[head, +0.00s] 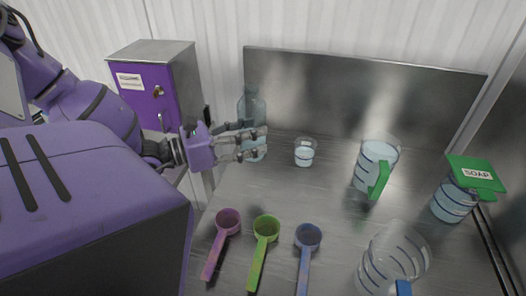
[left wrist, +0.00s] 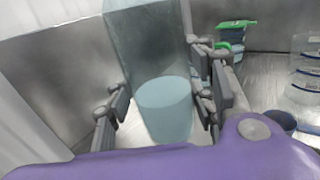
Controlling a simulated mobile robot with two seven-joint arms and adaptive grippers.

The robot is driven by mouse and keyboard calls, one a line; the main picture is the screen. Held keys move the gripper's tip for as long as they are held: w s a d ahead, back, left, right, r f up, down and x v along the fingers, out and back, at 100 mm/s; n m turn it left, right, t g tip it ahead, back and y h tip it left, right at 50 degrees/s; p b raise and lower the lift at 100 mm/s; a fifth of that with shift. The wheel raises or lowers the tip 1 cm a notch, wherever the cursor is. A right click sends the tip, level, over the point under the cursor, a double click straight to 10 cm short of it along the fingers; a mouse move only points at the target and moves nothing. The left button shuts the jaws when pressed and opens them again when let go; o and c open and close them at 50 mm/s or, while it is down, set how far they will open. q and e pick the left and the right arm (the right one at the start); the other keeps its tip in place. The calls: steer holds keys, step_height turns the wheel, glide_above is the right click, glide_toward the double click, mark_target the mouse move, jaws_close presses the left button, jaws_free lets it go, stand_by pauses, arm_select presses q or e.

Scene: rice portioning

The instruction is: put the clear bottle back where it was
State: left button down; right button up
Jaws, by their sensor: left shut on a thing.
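The clear bottle (head: 252,104) is upright at the back left of the metal table, near the back panel. It holds some pale blue liquid in its lower part. My left gripper (head: 258,142) reaches in from the left and is shut on the bottle at its lower half. In the left wrist view the bottle (left wrist: 150,50) stands between the two fingers of my left gripper (left wrist: 160,110), slightly tilted in the picture. I cannot tell whether its base touches the table. My right gripper is not in view.
A small clear cup (head: 305,152) stands just right of the bottle. Further right are a green-handled jug (head: 372,165), a soap container (head: 455,200) with a green lid and a blue-handled jug (head: 395,255). Pink (head: 227,222), green (head: 266,228) and blue (head: 308,237) scoops lie in front.

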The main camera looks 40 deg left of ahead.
arm_select(q)
steer(key=shift+w+a, duration=0.2)
steer(key=shift+w, duration=0.05)
steer(key=shift+w+a+f+b, duration=1.3)
steer(key=shift+w+f, duration=0.6)
steer(key=shift+f, duration=0.2)
steer(key=shift+w+a+f+b, duration=1.2)
steer(key=shift+w+f+b, duration=0.25)
steer(key=shift+w+f, duration=0.55)
steer(key=shift+w+a+f+b, duration=1.3)
steer(key=shift+w+f, duration=0.5)
steer(key=shift+f, duration=0.4)
steer(key=shift+d, duration=0.1)
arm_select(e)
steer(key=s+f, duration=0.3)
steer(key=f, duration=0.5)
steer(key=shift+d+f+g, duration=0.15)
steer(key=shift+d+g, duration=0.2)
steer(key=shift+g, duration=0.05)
arm_select(q)
steer(key=shift+f, duration=0.15)
steer(key=c, duration=0.8)
jaws_free()
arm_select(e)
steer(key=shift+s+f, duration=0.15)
arm_select(q)
steer(key=shift+o, duration=0.2)
